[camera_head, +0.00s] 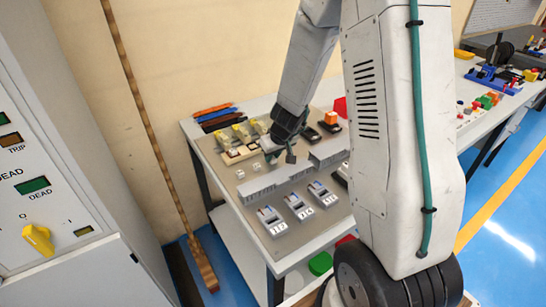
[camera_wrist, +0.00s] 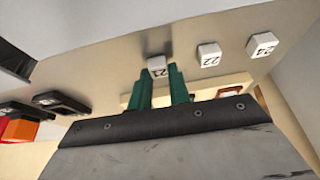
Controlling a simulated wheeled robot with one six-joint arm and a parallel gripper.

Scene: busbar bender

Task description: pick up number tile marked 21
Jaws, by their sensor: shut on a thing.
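The number tile marked 21 (camera_wrist: 157,63) is a small white block with a dark number, seen in the wrist view at the tips of my gripper's green fingers. My gripper (camera_wrist: 161,73) is shut on this tile, with one finger on either side. I cannot tell whether the tile is touching the board or slightly above it. In the head view my gripper (camera_head: 271,155) is low over the work table, and the held tile cannot be made out there.
In the wrist view, tile 22 (camera_wrist: 208,54) and tile 24 (camera_wrist: 262,45) lie to the right of the held tile. In the head view, a grey rail (camera_head: 262,189) and several numbered devices (camera_head: 271,222) stand in front. Colored pens (camera_head: 215,115) lie at the back left.

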